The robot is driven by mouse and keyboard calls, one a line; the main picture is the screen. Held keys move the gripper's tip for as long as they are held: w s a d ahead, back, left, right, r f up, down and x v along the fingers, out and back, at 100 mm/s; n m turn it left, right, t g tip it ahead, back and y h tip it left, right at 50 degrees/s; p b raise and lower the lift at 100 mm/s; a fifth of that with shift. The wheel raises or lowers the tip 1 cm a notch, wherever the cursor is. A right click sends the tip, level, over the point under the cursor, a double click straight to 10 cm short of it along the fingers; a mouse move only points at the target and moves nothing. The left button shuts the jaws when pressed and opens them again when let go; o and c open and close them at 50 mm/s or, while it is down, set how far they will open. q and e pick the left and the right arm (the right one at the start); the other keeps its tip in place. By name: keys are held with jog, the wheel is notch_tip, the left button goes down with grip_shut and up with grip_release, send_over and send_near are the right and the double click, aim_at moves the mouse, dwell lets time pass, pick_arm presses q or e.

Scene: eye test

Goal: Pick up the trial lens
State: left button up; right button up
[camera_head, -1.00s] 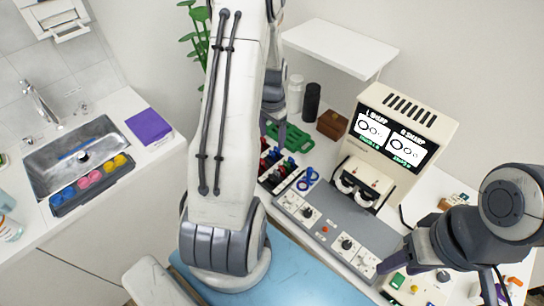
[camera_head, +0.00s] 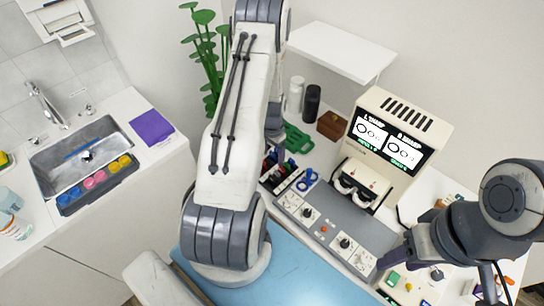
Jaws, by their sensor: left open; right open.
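I cannot single out the trial lens with certainty. Blue ring-shaped pieces (camera_head: 307,180) lie at the right end of a small rack (camera_head: 279,172) with red, blue and dark items, left of the grey control panel. My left gripper (camera_head: 275,138) is mostly hidden behind its own white arm, just above the rack's far left side. It is open, and nothing shows in it. My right gripper (camera_head: 437,279) is open at the lower right, over the front right of the desk, with its fingers apart and nothing held between them.
A device with a lit screen (camera_head: 389,140) stands behind the control panel (camera_head: 345,228). A white shelf (camera_head: 335,50) overhangs dark and white bottles, a brown box (camera_head: 331,125) and a green tray (camera_head: 297,139). A sink (camera_head: 80,158) and purple cloth (camera_head: 151,128) are at left.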

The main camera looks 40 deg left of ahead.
pick_arm(q)
jog(key=shift+c, duration=0.3)
grip_shut()
jog(key=shift+r, duration=0.15)
